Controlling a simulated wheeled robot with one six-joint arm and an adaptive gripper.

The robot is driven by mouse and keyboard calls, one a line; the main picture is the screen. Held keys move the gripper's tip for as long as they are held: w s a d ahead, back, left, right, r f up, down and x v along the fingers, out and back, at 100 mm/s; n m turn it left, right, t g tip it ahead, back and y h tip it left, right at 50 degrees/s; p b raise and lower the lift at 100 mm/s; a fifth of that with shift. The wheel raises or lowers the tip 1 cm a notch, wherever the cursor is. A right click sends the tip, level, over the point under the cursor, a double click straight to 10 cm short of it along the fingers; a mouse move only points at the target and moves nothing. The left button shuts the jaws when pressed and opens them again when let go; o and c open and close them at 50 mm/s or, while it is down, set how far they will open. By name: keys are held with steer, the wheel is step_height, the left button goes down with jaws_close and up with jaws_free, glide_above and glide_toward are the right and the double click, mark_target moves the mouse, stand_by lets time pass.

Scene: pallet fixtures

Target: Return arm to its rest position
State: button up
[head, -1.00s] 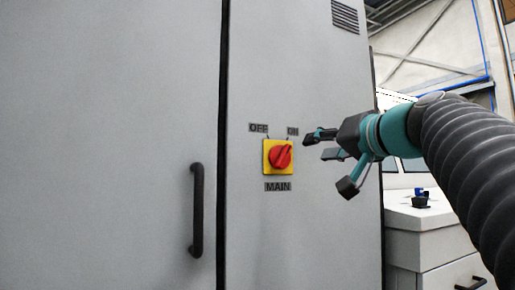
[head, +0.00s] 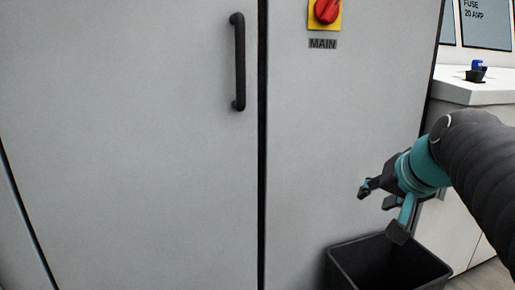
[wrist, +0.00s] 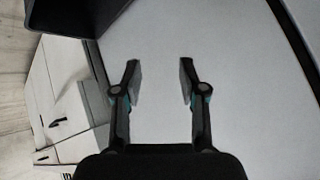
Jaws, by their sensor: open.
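My gripper (head: 374,196) is in front of the grey cabinet's right panel (head: 345,130) in the head view, low and to the right. In the wrist view my gripper (wrist: 158,75) shows two fingers apart with nothing between them, facing the pale panel (wrist: 160,120). The arm comes in from the right edge of the head view. The red rotary switch (head: 327,10) on its yellow plate is above my gripper, cut by the top edge, with the MAIN label (head: 322,44) below it.
A black open bin (head: 340,262) stands below my gripper. A black door handle (head: 238,62) sticks out on the left door. A white counter (head: 470,90) with a small blue and black item (head: 477,70) stands behind the arm at right.

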steer(key=s+a+f+n+g, duration=0.1)
steer(key=s+a+f+n, duration=0.1)
steer(key=s+f, duration=0.5)
steer(key=s+a+f+n+g, duration=0.2)
steer(key=s+a+f, duration=0.3)
steer(key=f, duration=0.5)
steer(key=shift+s+f+n+h, duration=0.3)
steer(key=shift+s+n, duration=0.1)
steer(key=shift+s, duration=0.75)
